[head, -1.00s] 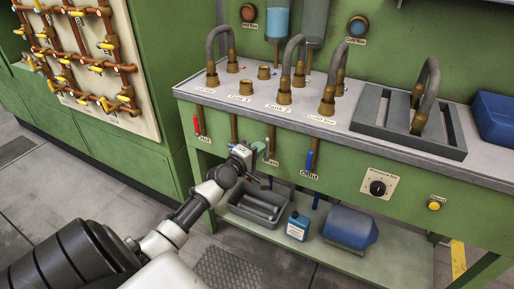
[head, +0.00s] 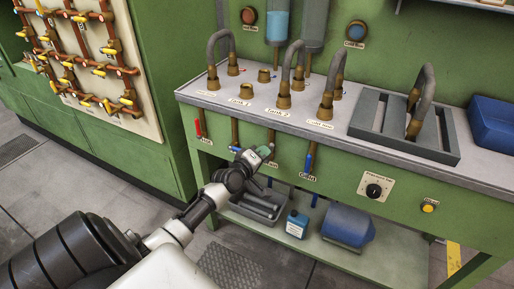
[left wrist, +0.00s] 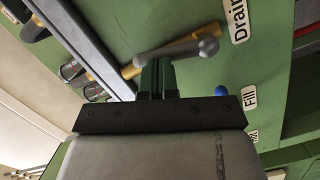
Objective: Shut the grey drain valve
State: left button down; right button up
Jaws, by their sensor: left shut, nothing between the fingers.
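The drain valve's grey lever (left wrist: 178,50) shows in the left wrist view, beside the "Drain" label (left wrist: 237,20). It is a bar with a rounded end, slanting across from a brass pipe (left wrist: 100,65) on the green panel. My left gripper (left wrist: 157,68) is shut and empty, its fingertips right by the middle of the lever; I cannot tell whether they touch it. In the head view my left gripper (head: 266,152) is at the bench front, by the middle brass pipe (head: 270,136), and the grey lever cannot be made out there. My right gripper is not in view.
A blue fill lever (left wrist: 221,91) sits near the "Fill" label in the wrist view. A red lever (head: 201,128) and another blue lever (head: 309,162) hang at the bench front on either side.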

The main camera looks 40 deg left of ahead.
pick_arm(q)
jog(key=d+f+m+p, duration=0.1)
jog(key=m+p, duration=0.1)
jog(key=m, duration=0.1)
jog(key=d+f+m+g+y+p, duration=0.1)
jog(key=d+m+p, duration=0.1)
jog(key=m+p, duration=0.1)
jog(key=w+d+m+y+p, duration=0.1)
jog(key=m+p, duration=0.2)
jog(key=m, duration=0.1)
jog(key=shift+d+f+g, duration=0.35)
jog(key=shift+f+g, duration=0.05)
jog(key=shift+r, duration=0.15)
